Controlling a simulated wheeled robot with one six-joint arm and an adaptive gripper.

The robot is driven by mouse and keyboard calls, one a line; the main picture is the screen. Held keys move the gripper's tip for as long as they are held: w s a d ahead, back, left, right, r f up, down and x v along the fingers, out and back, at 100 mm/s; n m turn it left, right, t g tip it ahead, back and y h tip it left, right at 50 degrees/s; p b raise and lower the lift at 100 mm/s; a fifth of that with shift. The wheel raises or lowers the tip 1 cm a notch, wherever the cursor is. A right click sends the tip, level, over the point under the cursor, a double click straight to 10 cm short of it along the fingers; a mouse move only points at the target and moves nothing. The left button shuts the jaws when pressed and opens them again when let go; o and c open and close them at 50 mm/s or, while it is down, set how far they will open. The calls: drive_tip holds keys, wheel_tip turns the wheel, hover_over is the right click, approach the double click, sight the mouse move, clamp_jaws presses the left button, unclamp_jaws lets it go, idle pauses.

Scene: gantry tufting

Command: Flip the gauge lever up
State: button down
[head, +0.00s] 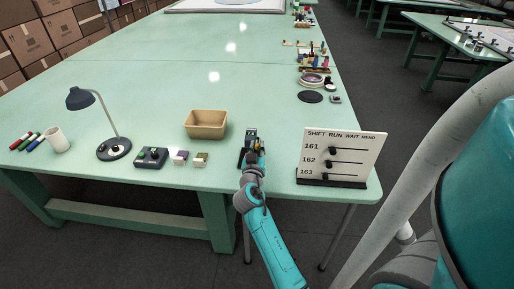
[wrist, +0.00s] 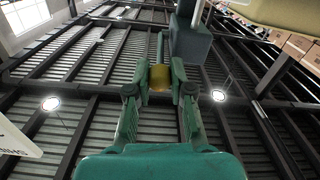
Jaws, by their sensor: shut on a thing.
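The gauge (head: 250,133) is a small dark device near the table's front edge in the head view, partly hidden by my arm. My gripper (head: 259,147) is at it. In the wrist view, which looks up at the ceiling, my gripper (wrist: 160,80) is shut on a yellow knob (wrist: 160,76), which appears to be the end of the gauge lever. A dark grey block (wrist: 190,42), likely part of the gauge, is just beyond the fingertips.
A tan bin (head: 206,124) stands left of the gauge on the green table (head: 150,75). A white board with sliders (head: 343,150) stands to the right. A button box (head: 151,157), small blocks, a lamp (head: 114,148), a cup (head: 56,140) and markers are farther left.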

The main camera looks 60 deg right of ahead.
sight(258, 143)
drive_tip(key=shift+r, duration=0.15)
drive_tip(key=shift+w+d+r+g+y, duration=0.1)
drive_tip(key=shift+d+r+g+y, duration=0.2)
drive_tip(key=shift+r+y, duration=0.4)
drive_tip(key=shift+w+d+r+g+y, duration=0.15)
drive_tip(key=shift+r+g+y, duration=0.2)
drive_tip(key=shift+y, duration=0.55)
drive_tip(key=shift+w+d+r+g+y, duration=0.15)
drive_tip(key=shift+d+r+g+y, duration=0.25)
drive_tip(key=shift+y, duration=0.45)
drive_tip(key=shift+w+d+r+g+y, duration=0.1)
drive_tip(key=shift+d+r+g+y, duration=0.3)
drive_tip(key=shift+y, duration=0.45)
drive_tip(key=c, duration=1)
unclamp_jaws()
drive_tip(key=shift+a, duration=0.1)
drive_tip(key=v, duration=1.2)
drive_tip(key=shift+r, duration=0.1)
